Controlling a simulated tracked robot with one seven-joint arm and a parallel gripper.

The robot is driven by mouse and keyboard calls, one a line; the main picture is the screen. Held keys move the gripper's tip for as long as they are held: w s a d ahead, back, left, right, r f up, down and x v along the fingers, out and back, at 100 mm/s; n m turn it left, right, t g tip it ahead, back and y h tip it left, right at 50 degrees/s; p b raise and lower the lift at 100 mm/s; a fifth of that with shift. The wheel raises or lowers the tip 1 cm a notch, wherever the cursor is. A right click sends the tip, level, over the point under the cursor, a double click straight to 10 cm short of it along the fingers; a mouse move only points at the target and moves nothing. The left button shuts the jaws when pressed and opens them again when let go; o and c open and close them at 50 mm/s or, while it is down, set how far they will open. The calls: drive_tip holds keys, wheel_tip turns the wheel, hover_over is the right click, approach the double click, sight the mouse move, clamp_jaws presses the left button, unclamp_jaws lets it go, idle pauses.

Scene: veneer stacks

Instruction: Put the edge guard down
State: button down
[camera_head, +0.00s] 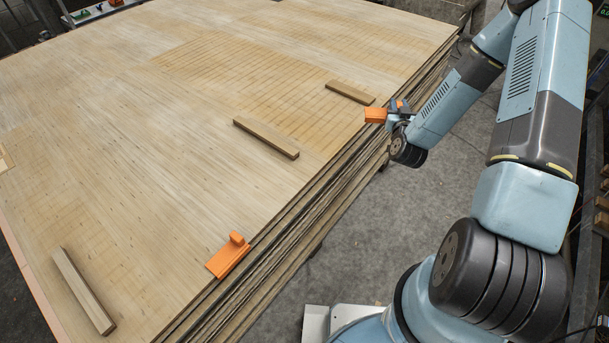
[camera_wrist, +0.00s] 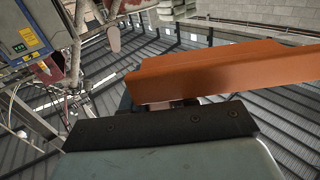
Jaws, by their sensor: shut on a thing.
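An orange edge guard (camera_head: 375,116) is in my gripper (camera_head: 396,110), at the right edge of the veneer stack (camera_head: 150,110). It also shows large in the wrist view (camera_wrist: 215,73), beyond the dark edge of my gripper. My gripper is shut on it. In the head view the guard overlaps the stack's top edge; I cannot tell whether it touches the wood. A second orange edge guard (camera_head: 229,258) sits on the near right edge of the stack, its upright knob on top. My fingertips are mostly hidden.
Wooden battens lie on the stack: one near the held guard (camera_head: 350,93), one in the middle (camera_head: 266,138), one at the near left (camera_head: 83,290). The grey floor (camera_head: 340,250) right of the stack is open. Much of the stack top is bare.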

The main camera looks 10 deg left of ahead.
drive_tip(key=shift+a, duration=0.35)
drive_tip(key=shift+s, duration=0.1)
